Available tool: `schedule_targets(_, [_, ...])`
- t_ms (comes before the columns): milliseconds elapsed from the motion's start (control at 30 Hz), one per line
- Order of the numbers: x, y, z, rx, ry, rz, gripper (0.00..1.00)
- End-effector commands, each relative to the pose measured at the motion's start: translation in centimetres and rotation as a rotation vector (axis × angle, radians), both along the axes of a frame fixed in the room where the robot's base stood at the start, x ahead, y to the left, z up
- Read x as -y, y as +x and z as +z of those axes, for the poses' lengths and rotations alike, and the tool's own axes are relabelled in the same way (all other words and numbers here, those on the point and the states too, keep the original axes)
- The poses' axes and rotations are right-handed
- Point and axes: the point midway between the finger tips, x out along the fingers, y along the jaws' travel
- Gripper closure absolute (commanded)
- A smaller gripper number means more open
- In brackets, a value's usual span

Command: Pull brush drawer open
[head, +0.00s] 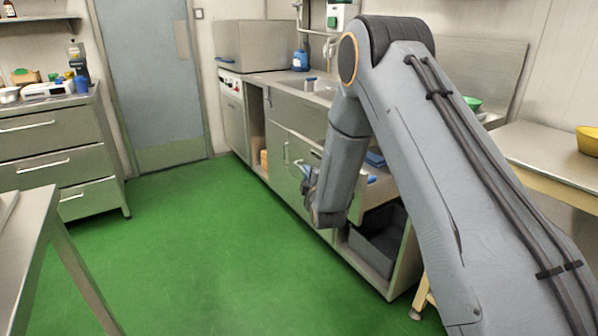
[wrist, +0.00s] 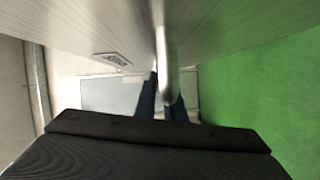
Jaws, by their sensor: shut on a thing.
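The brush drawer (head: 380,193) is in the steel sink counter, partly behind my arm in the head view. It stands out from the counter, with its pale side showing and blue items (head: 375,159) inside. Its steel front fills the top of the wrist view (wrist: 230,30). A bar handle (wrist: 166,55) runs out from that front. My gripper (wrist: 163,103) is shut on the handle, with one dark blue finger on each side. In the head view my gripper (head: 308,190) is at the drawer's front, and my wrist hides most of that front and the handle.
Below the drawer is an open bay with a dark grey bin (head: 378,245). A closed cabinet door (head: 288,160) is to its left. The green floor (head: 210,240) in front is clear. A steel table (head: 30,235) stands at the near left, and a drawer unit (head: 60,150) behind it.

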Motion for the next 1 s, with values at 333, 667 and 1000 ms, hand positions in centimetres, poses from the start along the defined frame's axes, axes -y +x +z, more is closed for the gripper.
schedule_targets(333, [0.42, -0.17, 0.0, 0.001, 0.001, -0.012, 1.0])
schedule_targets(667, [0.31, -0.18, 0.0, 0.0, 0.001, -0.011, 0.72])
schedule_targets(1000, [0.35, -0.9, 0.0, -0.002, 0.001, -0.01, 0.72])
